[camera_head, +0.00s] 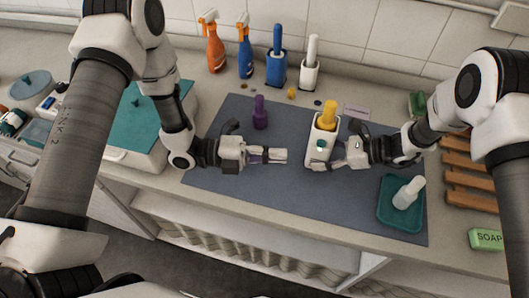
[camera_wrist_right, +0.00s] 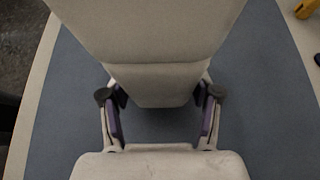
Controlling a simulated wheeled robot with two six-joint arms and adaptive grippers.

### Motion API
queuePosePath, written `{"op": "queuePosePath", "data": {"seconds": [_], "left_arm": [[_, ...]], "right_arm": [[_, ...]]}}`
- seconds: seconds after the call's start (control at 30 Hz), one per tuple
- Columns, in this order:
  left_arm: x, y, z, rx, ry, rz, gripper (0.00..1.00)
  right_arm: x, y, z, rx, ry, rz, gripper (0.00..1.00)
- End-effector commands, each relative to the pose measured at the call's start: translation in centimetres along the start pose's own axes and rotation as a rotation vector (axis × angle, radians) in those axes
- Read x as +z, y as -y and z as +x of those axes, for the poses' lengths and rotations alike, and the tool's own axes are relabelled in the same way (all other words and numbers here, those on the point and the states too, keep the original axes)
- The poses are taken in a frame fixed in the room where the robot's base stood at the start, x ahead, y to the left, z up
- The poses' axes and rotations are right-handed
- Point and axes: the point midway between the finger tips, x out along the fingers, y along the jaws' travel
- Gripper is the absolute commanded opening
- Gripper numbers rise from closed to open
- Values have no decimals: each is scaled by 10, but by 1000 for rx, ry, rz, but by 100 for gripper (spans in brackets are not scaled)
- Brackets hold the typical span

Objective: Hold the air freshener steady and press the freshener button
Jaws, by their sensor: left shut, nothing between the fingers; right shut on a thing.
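The air freshener (camera_head: 320,133) is a white block with a yellow top and a round green button (camera_head: 320,146) on its front. It stands on the grey-blue mat. My right gripper (camera_head: 322,166) is shut around its lower body from the right. In the right wrist view the pale body (camera_wrist_right: 150,84) sits between the purple-padded fingers of the right gripper (camera_wrist_right: 160,104); the button is not seen there. My left gripper (camera_head: 284,156) is shut and empty, just left of the freshener, with its fingers pointing towards it at about the button's height in the picture.
A purple bottle (camera_head: 260,112) stands on the mat (camera_head: 225,125) behind my left gripper. A teal tray (camera_head: 402,222) with a white bottle lies at front right. Orange and blue spray bottles and two brushes in holders stand along the wall. A wooden rack (camera_head: 465,165) is at right.

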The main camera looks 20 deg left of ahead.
Motion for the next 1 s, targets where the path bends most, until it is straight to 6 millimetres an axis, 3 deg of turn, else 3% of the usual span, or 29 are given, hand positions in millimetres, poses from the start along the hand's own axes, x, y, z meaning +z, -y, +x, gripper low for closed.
{"op": "queuePosePath", "data": {"seconds": [0.1,0.2,0.47,0.5,0.57,0.87,1.0], "left_arm": [[1,0,-20,-1,3,-1,0],[0,0,-27,0,0,0,0],[0,0,-29,1,-2,0,0],[0,0,-29,1,-2,0,0],[0,0,-29,1,-2,0,0],[0,0,-29,1,-2,-1,0],[0,0,-29,1,-2,-1,0]], "right_arm": [[1,1,0,-1,1,-1,43],[1,1,0,-2,1,-1,43],[1,1,-1,-2,1,-1,43],[1,1,-1,-2,1,-1,69],[1,1,-1,-2,1,-1,91],[1,1,-1,-2,1,-1,92],[1,2,-10,-5,1,0,92]]}}
